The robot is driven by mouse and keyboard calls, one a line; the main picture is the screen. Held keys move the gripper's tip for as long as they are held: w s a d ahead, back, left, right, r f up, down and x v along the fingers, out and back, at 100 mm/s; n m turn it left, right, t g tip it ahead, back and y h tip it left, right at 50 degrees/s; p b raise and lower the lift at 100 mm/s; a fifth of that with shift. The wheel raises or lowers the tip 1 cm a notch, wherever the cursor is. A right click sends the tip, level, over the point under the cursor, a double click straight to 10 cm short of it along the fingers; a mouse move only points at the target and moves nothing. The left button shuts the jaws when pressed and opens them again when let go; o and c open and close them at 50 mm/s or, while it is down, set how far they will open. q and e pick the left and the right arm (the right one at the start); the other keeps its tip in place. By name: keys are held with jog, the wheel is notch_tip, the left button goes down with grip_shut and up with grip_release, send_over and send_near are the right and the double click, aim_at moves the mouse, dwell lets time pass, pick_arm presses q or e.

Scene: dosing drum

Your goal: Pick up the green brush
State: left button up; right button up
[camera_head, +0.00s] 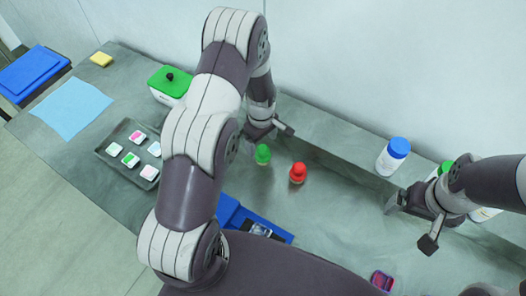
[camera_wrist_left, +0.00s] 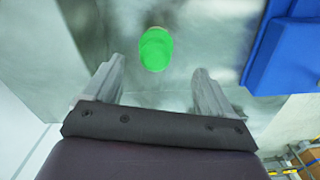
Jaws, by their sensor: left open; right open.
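The green brush (camera_head: 263,154) stands on the grey worktop near the middle of the head view, seen from above. It also shows as a green rounded shape in the left wrist view (camera_wrist_left: 156,48), beyond the fingertips and between their lines. My left gripper (camera_head: 271,137) is open and empty, just behind the brush in the head view and apart from it. My right gripper (camera_head: 410,224) is open and empty at the right, well away from the brush.
A red brush-like item (camera_head: 297,173) stands close to the right of the green one. A blue box (camera_head: 228,211) lies in front. A dark tray (camera_head: 112,153) with several small containers is left. A blue-capped white bottle (camera_head: 392,157) stands back right.

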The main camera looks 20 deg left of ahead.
aim_at(262, 147)
pick_arm(q)
jog(key=f+p, duration=0.1)
jog(key=f, duration=0.1)
jog(key=f+p, duration=0.1)
jog(key=f, duration=0.2)
jog(key=f+p, duration=0.1)
jog(key=f, duration=0.1)
jog(key=shift+w+f, duration=0.15)
jog(key=shift+w, duration=0.2)
jog(key=shift+f, duration=0.4)
jog(key=c, duration=1.1)
